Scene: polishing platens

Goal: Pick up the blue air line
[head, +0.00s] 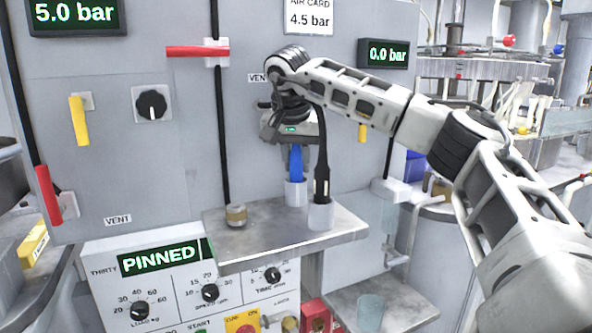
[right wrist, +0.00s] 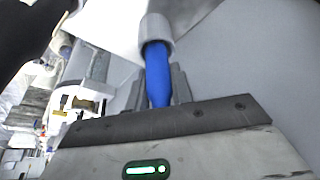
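The blue air line (head: 297,163) stands upright in a white cup-like holder (head: 296,193) on the grey shelf. My right gripper (head: 294,146) is over its top, pointing down. In the right wrist view the blue air line (right wrist: 157,72) lies between the two dark fingers (right wrist: 160,88), which sit close against both sides, so the gripper looks shut on it. Its far end is still inside the pale holder (right wrist: 157,28). My left gripper is not in view.
A black line (head: 321,165) stands in a second white holder (head: 321,215) just right of the blue one. A small brass-coloured fitting (head: 236,215) sits at the left of the shelf (head: 270,244). The grey panel (head: 180,190) rises close behind.

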